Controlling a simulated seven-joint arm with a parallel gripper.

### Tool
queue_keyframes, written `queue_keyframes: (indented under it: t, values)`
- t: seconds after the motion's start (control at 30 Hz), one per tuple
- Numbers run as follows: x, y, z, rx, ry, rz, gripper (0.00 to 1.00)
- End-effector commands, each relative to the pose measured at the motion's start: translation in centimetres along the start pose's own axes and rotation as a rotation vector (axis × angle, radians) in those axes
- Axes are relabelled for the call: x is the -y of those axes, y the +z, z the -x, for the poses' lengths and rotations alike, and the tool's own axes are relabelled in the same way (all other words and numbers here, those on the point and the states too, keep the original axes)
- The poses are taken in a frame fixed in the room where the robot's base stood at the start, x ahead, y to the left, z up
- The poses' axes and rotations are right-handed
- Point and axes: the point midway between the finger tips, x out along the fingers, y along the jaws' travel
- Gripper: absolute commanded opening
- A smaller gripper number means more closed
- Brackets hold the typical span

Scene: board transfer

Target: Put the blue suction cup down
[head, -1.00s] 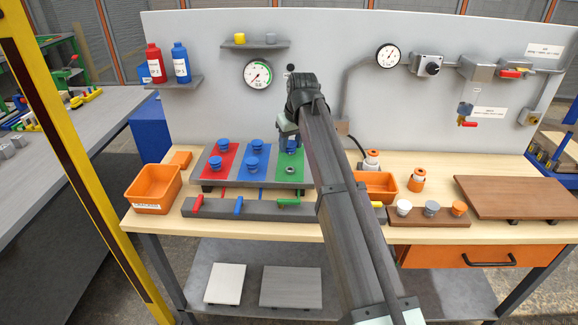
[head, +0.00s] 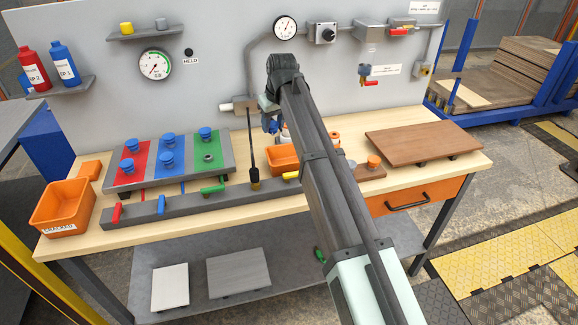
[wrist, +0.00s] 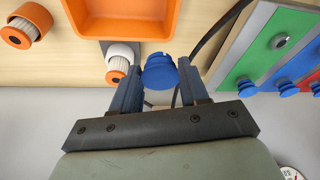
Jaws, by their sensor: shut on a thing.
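My gripper (head: 270,122) is shut on a blue suction cup (wrist: 160,72), which shows between the two dark blue fingers (wrist: 160,88) in the wrist view. In the head view I cannot make out the held cup apart from the fingers. The gripper is to the right of the grey board (head: 228,157), near the back of the small orange bin (head: 283,159). The bin also shows in the wrist view (wrist: 120,18). More blue suction cups stand on the red, blue and green strips (head: 208,150). The front fitting (head: 209,157) on the green strip is bare.
A rail with coloured levers (head: 165,209) runs along the bench front. White-and-orange cups (wrist: 120,62) stand beside the small bin. A larger orange bin (head: 63,208) stands at the left. A brown board (head: 425,140) lies at the right. A hose (head: 251,150) hangs left of the gripper.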

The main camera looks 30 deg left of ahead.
Motion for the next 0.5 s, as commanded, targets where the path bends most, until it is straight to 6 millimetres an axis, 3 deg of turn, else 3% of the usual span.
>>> queue_keyframes:
  t: [0.03, 0.17, 0.3, 0.5]
  values:
    - [-1.4, 1.1, 0.0, 0.001, 0.007, -0.019, 0.09]
    - [-3.6, 3.2, -0.1, 0.001, 0.022, -0.061, 0.09]
    - [-3.3, 4.6, -0.1, -0.005, 0.034, -0.096, 0.09]
    - [-3.4, 4.6, -0.8, -0.012, 0.039, -0.139, 0.09]
